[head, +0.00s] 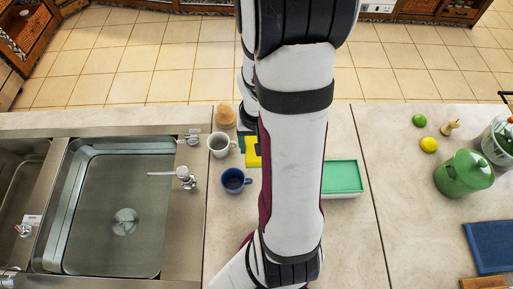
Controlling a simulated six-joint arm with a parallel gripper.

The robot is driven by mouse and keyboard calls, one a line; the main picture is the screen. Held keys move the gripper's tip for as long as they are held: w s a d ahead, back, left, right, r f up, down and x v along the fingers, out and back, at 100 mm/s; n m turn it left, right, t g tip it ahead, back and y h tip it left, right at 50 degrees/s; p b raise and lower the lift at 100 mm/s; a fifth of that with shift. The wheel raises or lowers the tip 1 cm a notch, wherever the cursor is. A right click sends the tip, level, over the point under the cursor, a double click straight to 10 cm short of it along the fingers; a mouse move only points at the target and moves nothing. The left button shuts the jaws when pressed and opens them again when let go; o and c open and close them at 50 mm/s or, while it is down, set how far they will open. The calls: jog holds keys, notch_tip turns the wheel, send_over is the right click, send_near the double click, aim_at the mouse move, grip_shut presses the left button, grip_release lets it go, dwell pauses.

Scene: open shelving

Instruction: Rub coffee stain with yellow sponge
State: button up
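A flat yellow piece (252,158), possibly the yellow sponge, lies on the counter left of my arm and is partly covered by it. A dark marking or piece shows against it, and a small green edge (241,144) is beside it. No coffee stain can be made out; my arm hides the middle of the counter. My gripper is not visible, so its hold and its distance from the yellow piece cannot be told.
A white mug (218,145), a blue mug (233,181) and a tan round object (225,116) stand left of my arm. A green-topped box (342,177) is close on the right. A sink (115,215) lies left. A green pot (463,178) and blue mat (490,245) are far right.

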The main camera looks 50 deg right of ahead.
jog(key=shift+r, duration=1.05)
